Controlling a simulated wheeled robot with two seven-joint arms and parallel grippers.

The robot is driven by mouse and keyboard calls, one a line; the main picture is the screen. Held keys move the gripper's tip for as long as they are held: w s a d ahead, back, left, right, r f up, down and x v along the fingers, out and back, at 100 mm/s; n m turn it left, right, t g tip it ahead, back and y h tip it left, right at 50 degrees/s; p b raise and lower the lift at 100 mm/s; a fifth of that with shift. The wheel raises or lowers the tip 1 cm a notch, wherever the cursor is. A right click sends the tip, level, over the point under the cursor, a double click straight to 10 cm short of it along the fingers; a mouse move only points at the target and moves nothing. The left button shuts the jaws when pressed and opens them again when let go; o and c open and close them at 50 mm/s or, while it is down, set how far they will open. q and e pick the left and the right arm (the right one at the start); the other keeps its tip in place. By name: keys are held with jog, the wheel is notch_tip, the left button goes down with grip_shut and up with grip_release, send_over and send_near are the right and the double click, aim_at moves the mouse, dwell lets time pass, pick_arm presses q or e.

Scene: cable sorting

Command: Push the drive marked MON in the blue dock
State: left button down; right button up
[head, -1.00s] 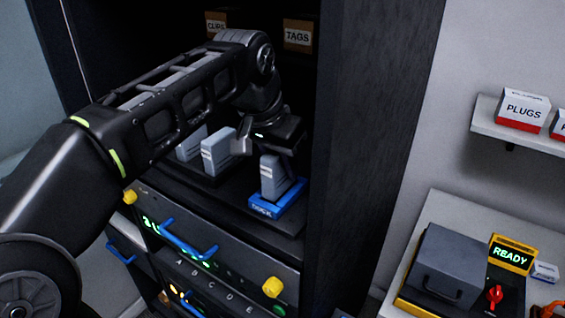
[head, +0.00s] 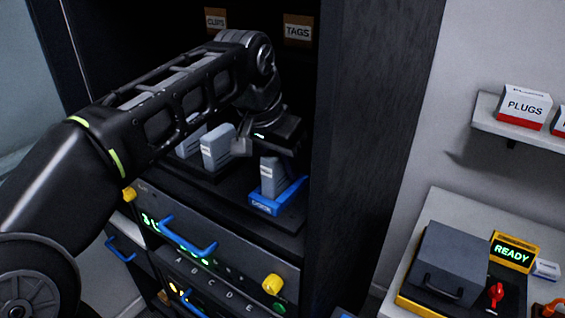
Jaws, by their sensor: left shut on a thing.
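The blue dock (head: 262,207) sits on a dark shelf inside the cabinet. A grey drive (head: 268,181) stands upright in it, and its small label is too blurred to read. My left gripper (head: 265,150) is at the top of this drive, coming from above and behind, and is shut on it. The fingertips are partly hidden. Two more grey drives, one nearer (head: 217,148) and one farther left (head: 190,141), stand on the shelf left of the dock. My right gripper is not in view.
The cabinet's right side wall (head: 360,130) stands close to the dock. Below the shelf is a panel with a blue handle (head: 190,236) and yellow knobs (head: 273,285). Boxes marked TAGS (head: 298,32) and CLIPS (head: 215,21) stand behind. A grey case (head: 446,264) is at right.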

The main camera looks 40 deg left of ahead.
pick_arm(q)
jog(key=shift+f+b, duration=0.35)
jog(key=shift+f, duration=0.05)
dwell(0.6)
dwell(0.3)
jog(key=c, duration=1)
grip_release()
jog(key=shift+c, duration=0.2)
jog(key=shift+o, duration=0.4)
jog(key=o, duration=0.4)
